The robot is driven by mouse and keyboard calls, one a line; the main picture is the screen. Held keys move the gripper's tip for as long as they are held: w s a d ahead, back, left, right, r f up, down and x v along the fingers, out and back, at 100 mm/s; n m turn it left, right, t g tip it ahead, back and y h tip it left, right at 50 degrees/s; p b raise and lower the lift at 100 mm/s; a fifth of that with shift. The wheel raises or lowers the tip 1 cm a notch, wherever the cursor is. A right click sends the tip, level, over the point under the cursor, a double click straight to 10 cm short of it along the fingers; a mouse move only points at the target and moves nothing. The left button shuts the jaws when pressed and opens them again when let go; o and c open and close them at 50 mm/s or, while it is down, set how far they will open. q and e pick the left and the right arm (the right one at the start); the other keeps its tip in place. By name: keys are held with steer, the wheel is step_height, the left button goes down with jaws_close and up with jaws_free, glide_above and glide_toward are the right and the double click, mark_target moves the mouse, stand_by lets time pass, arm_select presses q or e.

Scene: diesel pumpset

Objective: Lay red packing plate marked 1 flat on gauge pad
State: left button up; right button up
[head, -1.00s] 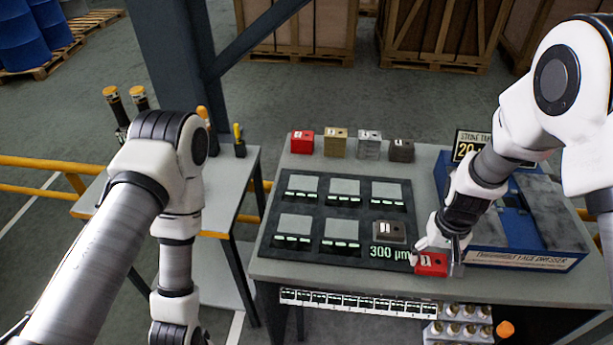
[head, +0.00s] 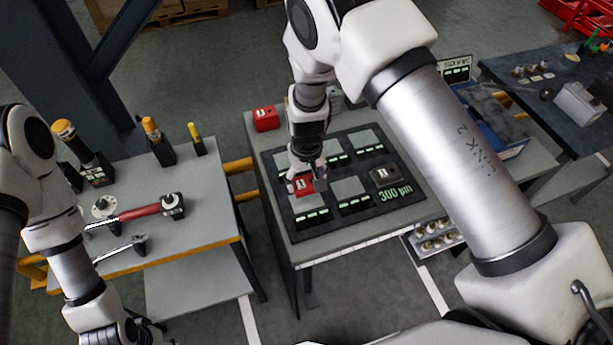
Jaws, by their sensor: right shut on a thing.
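My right gripper (head: 305,177) is shut on a red packing plate (head: 303,186) with a white label, its digit too small to read. It is over the front-left pad of the black gauge board (head: 290,225); I cannot tell whether the plate touches the pad. The board has several grey pads, such as the front-middle gauge pad (head: 348,188), and a green "300 µm" reading (head: 396,193). Another red block (head: 265,118) stands at the bench's back left. My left gripper (head: 135,330) is at the bottom left, its fingers unclear.
A side table (head: 195,225) at left holds a red-handled tool (head: 140,212) and several upright tools. The blue dresser (head: 505,130) is partly behind my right arm. A dark bench (head: 560,70) is at the right. A rack of small fittings (head: 432,240) sits at the bench's front.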

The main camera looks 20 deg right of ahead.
mark_target(307, 201)
steer(key=shift+s+a+f+b, duration=0.2)
steer(key=shift+a+f+b, duration=0.05)
steer(key=shift+f+b, duration=0.4)
steer(key=shift+d+f+b, duration=0.1)
steer(key=shift+f+b, duration=0.5)
steer(key=shift+f, duration=0.35)
steer(key=shift+w+d+f, duration=0.1)
steer(key=shift+f, duration=0.5)
steer(key=shift+r, duration=0.1)
steer(key=shift+f, duration=0.4)
steer(key=shift+f, duration=0.35)
